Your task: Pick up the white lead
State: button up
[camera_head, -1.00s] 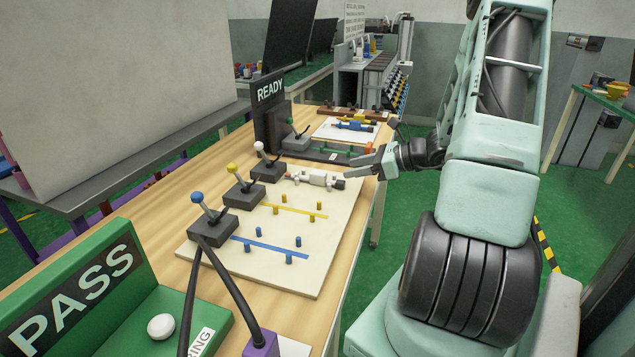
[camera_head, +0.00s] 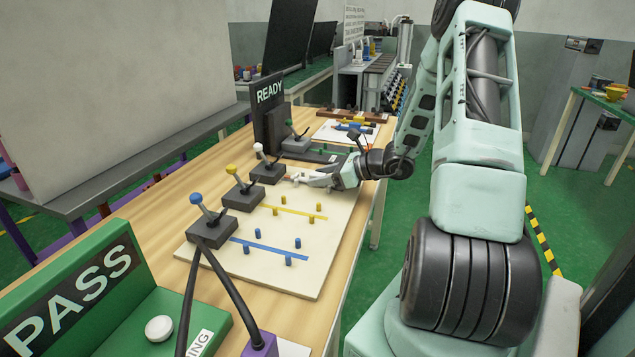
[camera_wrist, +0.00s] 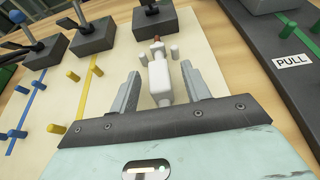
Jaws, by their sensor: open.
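The white lead (camera_wrist: 159,75) lies on the cream board (camera_head: 285,278), in the row of the white-knobbed lever. In the wrist view it runs lengthwise between the two fingers of my gripper (camera_wrist: 162,92), with a reddish-brown tip at its far end. The fingers stand apart on either side of it, with gaps showing. In the head view my gripper (camera_head: 322,176) reaches in from the right, low over the board, and mostly hides the lead. How deep the fingers reach around the lead is hard to tell.
White pegs (camera_wrist: 174,52) stand by the lead's far end. A black lever box with a white knob (camera_head: 268,172) is just beyond. Yellow (camera_head: 284,209) and blue (camera_head: 270,246) strips with pegs lie nearer on the board. A dark PULL fixture (camera_wrist: 285,50) stands at the right.

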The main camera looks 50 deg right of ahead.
grip_shut()
